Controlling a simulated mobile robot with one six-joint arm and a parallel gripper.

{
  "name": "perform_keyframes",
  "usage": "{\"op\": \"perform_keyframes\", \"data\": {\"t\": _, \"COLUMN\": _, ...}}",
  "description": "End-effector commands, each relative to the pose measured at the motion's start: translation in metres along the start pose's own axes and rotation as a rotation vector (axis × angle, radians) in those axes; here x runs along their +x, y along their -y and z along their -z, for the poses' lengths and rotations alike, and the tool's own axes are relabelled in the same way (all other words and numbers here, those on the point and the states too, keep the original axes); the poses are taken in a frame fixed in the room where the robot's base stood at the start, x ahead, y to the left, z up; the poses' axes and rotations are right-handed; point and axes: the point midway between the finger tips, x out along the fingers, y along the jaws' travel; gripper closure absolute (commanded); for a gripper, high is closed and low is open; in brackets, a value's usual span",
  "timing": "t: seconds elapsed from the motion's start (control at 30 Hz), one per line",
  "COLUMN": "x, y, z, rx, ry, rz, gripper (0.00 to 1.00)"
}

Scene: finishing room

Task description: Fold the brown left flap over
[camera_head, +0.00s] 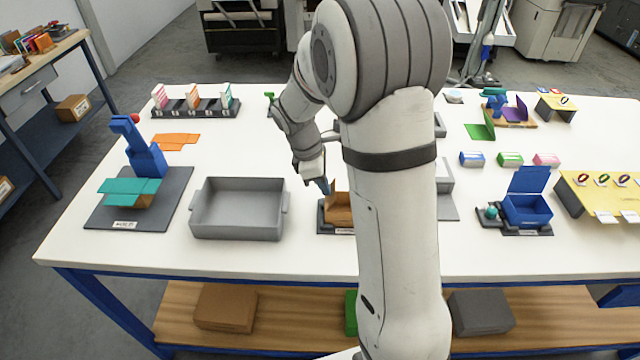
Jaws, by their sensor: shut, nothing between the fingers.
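A small brown box (340,210) sits on a dark base with a white label, near the front middle of the table. A brown flap at its left and back side appears raised, but it is too small to tell its exact angle. My gripper (324,186) is shut and empty, pointing down at the box's upper left edge. I cannot tell whether its tips touch the flap. My arm hides the right part of the box.
A grey open bin (238,232) stands just left of the box. Farther left is a dark board (100,216) with a blue press (146,158) and teal flaps (130,186). A blue open box (528,210) stands at right.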

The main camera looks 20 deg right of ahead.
Motion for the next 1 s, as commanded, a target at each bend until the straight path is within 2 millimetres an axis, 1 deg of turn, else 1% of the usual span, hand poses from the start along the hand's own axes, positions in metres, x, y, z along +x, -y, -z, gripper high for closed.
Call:
{"op": "perform_keyframes", "data": {"t": 0.37, "x": 0.0000, "y": 0.0002, "z": 0.0002, "rx": 0.000, "ry": 0.000, "rz": 0.000, "gripper": 1.00}}
{"op": "perform_keyframes", "data": {"t": 0.7, "x": 0.0083, "y": 0.0006, "z": -0.0074, "rx": -0.001, "ry": 0.000, "rz": 0.001, "gripper": 1.00}}
{"op": "perform_keyframes", "data": {"t": 1.0, "x": 0.0087, "y": 0.0004, "z": -0.0083, "rx": -0.001, "ry": 0.000, "rz": 0.000, "gripper": 1.00}}
